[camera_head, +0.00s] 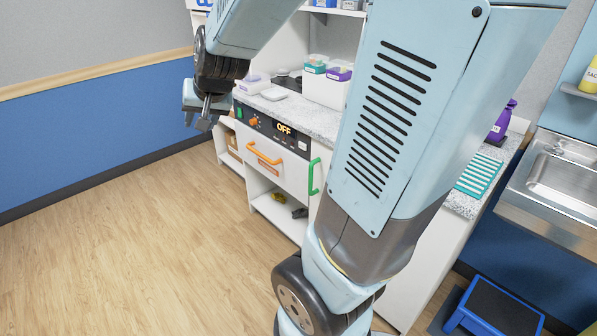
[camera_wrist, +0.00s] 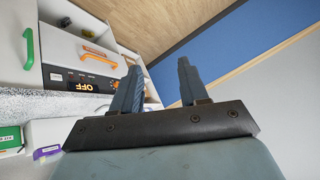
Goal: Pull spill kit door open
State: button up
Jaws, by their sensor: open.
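A white cabinet front with an orange handle (camera_head: 264,153) sits under the control panel. A white front to its right carries an upright green handle (camera_head: 314,177). Both fronts look closed. I cannot read a label that tells which one is the spill kit door. My gripper (camera_head: 197,122) is at the left, off the counter's left end, apart from both handles. In the wrist view my gripper (camera_wrist: 159,66) is open, with nothing between its fingers. That view also shows the orange handle (camera_wrist: 98,58) and the green handle (camera_wrist: 29,47), turned over, left of the fingers.
A control panel (camera_head: 272,130) reading OFF lies above the orange handle. White bins (camera_head: 325,88) stand on the speckled counter. Open shelves (camera_head: 280,212) lie below. A sink (camera_head: 562,180) and a blue step stool (camera_head: 495,305) are at the right. The wooden floor (camera_head: 130,250) at left is clear.

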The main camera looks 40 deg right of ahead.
jog(key=w+d+f+m+h, duration=0.3)
jog(key=w+d+f+m, duration=0.25)
jog(key=w+f, duration=0.6)
jog(key=m+g+h, duration=0.3)
jog(key=m+h, duration=0.2)
jog(key=h, duration=1)
send_near(310, 176)
jog(key=x, duration=1.1)
jog(key=shift+w+f, duration=0.1)
jog(key=shift+c, duration=0.4)
grip_shut()
